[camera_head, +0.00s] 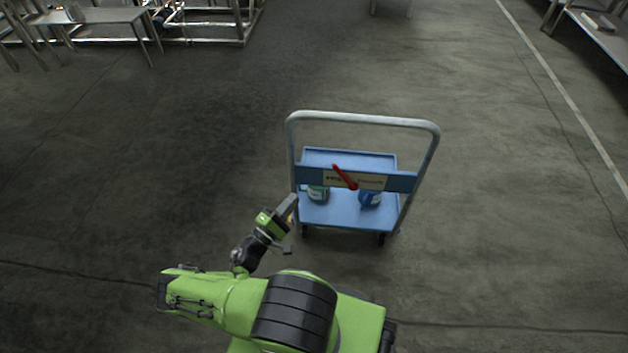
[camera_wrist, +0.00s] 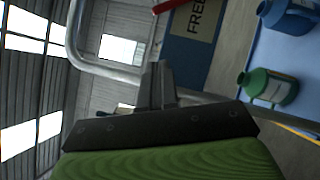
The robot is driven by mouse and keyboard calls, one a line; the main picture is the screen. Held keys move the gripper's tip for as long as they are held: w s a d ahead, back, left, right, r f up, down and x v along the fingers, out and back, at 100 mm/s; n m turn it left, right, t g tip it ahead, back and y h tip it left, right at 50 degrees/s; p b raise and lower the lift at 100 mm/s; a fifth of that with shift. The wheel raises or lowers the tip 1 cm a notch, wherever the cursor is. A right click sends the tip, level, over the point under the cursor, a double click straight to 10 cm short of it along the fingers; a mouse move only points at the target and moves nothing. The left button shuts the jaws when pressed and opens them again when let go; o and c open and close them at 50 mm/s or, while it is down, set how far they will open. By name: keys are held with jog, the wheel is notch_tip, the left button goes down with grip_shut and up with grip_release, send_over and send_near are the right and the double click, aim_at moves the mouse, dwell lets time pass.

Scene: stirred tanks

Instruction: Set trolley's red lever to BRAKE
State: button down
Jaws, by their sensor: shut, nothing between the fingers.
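The trolley (camera_head: 348,214) has a blue deck, a grey tube handle (camera_head: 362,119) and a blue cross panel carrying a label plate. The red lever (camera_head: 345,177) is on this panel and leans up and left, toward the plate's left end. In the wrist view, part of the red lever (camera_wrist: 168,5) shows at the top edge beside the word FREE (camera_wrist: 196,18). The other label word is too small to read. My gripper (camera_head: 291,204) is shut and empty, at the left upright of the handle, left of and apart from the lever. Its closed fingers (camera_wrist: 158,84) show in the wrist view.
A green container (camera_head: 318,193) and a blue container (camera_head: 370,197) stand on the deck; both also show in the wrist view, green (camera_wrist: 268,86) and blue (camera_wrist: 288,16). The floor around the trolley is clear. A table (camera_head: 95,16) stands far left.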

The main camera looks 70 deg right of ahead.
aim_at(343, 176)
jog(key=x, duration=0.4)
jog(key=s+x, duration=0.1)
jog(key=x, duration=0.3)
jog(key=s+a+x, duration=0.1)
jog(key=x, duration=0.3)
jog(key=shift+s+d+r+b, duration=0.2)
jog(key=shift+s+r+b, duration=0.1)
jog(key=shift+r, duration=0.15)
